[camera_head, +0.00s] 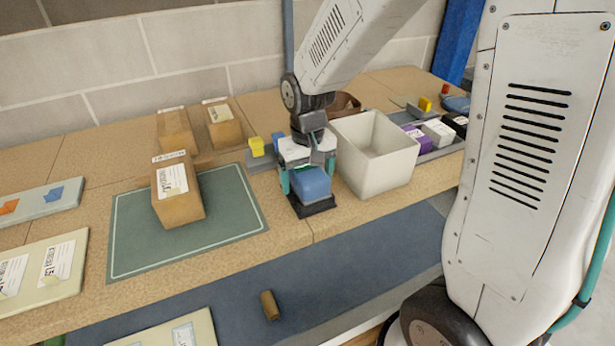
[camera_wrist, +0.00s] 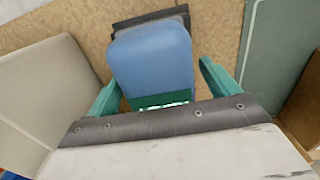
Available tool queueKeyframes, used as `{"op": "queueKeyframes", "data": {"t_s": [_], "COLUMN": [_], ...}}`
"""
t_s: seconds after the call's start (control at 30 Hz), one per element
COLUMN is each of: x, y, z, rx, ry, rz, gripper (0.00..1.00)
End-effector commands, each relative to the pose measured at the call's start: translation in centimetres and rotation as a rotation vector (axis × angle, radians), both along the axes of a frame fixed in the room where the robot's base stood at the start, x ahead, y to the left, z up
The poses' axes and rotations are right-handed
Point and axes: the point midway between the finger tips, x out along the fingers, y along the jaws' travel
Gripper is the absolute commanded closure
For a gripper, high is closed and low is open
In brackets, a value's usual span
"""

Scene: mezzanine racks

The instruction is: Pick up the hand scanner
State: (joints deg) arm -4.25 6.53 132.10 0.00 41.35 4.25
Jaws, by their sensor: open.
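The hand scanner appears to be the blue rounded block (camera_head: 312,184) at the dark base on the bench, left of the white bin. In the wrist view the blue body (camera_wrist: 152,62) fills the space between the fingers, with a green part at its near end. The dark base (camera_wrist: 150,20) shows at its far end. My gripper (camera_head: 308,172) is open over it, pointing down. In the wrist view the teal fingers of my gripper (camera_wrist: 158,84) lie either side of the blue body, with a gap on the right. Contact on the left cannot be told.
The white bin (camera_head: 352,169) stands close on the right. A green mat (camera_head: 130,235) holds a carton (camera_head: 180,192) on the left. Small yellow (camera_head: 257,146) and blue blocks lie just behind. A brown cylinder (camera_head: 270,305) lies on the lower blue surface in front.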

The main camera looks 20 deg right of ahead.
Motion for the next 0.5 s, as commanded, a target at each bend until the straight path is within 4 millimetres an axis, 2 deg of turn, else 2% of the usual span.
{"op": "queueKeyframes", "data": {"t_s": [0.43, 0.47, 0.5], "x": [-0.01, -0.02, -0.01], "y": [0.00, 0.00, 0.00], "z": [-0.29, -0.29, -0.29], "rx": [0.000, 0.000, 0.000], "ry": [0.001, 0.001, 0.000], "rz": [0.000, 0.000, 0.000], "gripper": [0.13, 0.18, 0.29]}}
